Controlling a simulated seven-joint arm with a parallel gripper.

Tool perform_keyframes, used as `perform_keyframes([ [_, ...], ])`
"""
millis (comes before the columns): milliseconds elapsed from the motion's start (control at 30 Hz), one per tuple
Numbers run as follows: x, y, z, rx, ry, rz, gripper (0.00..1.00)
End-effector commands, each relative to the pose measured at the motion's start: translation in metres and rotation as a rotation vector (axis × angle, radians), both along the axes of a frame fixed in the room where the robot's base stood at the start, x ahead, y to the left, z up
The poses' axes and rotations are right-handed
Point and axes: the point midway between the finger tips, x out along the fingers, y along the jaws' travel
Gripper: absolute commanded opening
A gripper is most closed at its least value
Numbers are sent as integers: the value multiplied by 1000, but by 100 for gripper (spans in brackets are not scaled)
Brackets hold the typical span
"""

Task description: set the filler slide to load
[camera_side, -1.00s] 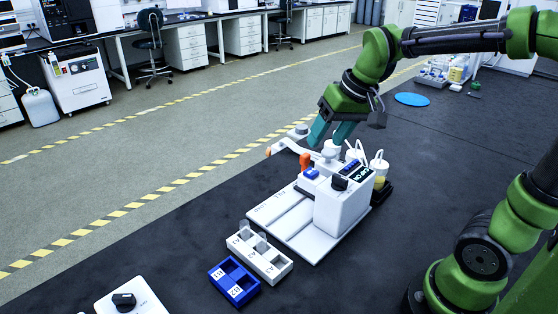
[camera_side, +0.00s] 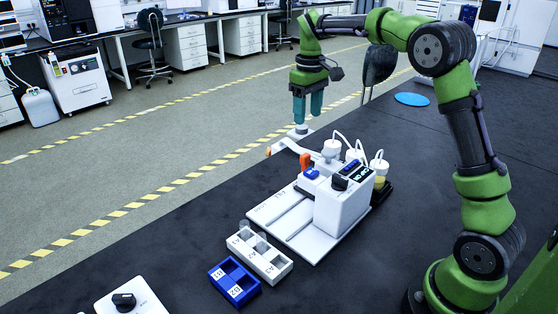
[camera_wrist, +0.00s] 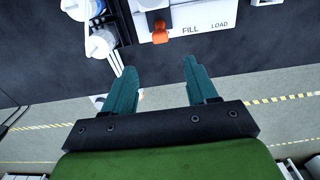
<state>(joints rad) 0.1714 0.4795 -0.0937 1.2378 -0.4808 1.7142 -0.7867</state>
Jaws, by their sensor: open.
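The filler slide shows in the wrist view as an orange knob (camera_wrist: 160,33) on a dark stem. It stands at the FILL label on the white machine (camera_wrist: 205,12), with the LOAD label to its right. In the side view, an upright orange piece (camera_side: 305,161) on the machine's back left looks like the same knob. My gripper (camera_side: 308,119) points down with its teal fingers apart, above and behind the machine. In the wrist view the gripper (camera_wrist: 159,66) is open and empty, its fingertips short of the orange knob.
White-capped bottles (camera_side: 378,165) with tubes stand at the machine's right end. A white bar with an orange tip (camera_side: 268,151) and a grey knob (camera_side: 299,130) lies below my fingers. White (camera_side: 272,262) and blue (camera_side: 236,287) racks stand in front.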

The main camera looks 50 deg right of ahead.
Motion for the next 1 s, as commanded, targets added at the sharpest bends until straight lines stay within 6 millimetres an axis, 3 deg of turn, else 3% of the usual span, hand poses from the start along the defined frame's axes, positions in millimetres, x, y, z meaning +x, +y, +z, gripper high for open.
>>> perform_keyframes([
  [300,-1,0,-72,1,5,-2,57],
  [500,-1,0,-109,2,3,-2,57],
  [700,0,0,-128,1,0,-2,57],
  [1000,0,0,-132,1,-1,-2,57],
])
